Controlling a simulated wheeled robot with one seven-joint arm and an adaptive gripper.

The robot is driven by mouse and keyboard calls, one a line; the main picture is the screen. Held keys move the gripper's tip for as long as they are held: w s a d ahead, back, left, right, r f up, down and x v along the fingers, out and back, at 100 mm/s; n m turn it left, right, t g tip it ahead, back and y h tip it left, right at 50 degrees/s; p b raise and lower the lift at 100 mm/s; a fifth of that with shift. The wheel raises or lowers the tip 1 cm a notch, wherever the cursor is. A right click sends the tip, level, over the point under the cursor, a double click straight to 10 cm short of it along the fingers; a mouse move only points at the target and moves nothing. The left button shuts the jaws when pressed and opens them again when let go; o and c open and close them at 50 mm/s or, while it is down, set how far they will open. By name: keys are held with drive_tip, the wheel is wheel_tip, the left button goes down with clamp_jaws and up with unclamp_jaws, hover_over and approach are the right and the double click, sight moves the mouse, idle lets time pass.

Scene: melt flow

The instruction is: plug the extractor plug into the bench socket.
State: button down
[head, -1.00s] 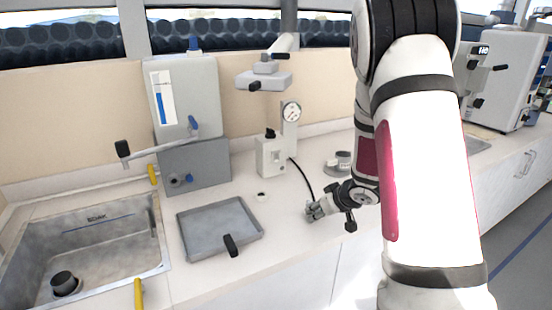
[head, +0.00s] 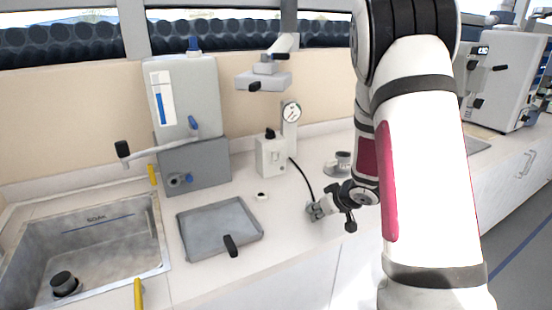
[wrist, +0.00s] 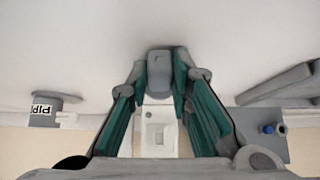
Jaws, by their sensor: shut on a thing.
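My gripper (head: 324,207) is low over the front of the white bench, shut on the small grey plug (head: 313,211). In the wrist view the plug (wrist: 160,72) sits between the green-padded fingers. A black cable (head: 302,176) curves from the plug side up to the white unit with a round gauge (head: 271,157). That white unit (wrist: 157,132) also shows between the fingers in the wrist view. A small round white fitting with a dark centre (head: 262,196) is on the bench left of my gripper; I cannot tell whether it is the socket.
A shallow grey tray (head: 190,228) lies left of the gripper, with a sink (head: 110,225) beyond it. A grey cabinet (head: 195,165) stands behind the tray. A round grey item (head: 340,162) is behind my gripper.

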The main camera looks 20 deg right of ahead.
drive_tip(key=shift+r, duration=0.1)
drive_tip(key=shift+r+p, duration=2.55)
drive_tip(key=shift+p, duration=0.85)
drive_tip(key=shift+r+p, duration=0.35)
drive_tip(key=shift+p, duration=0.1)
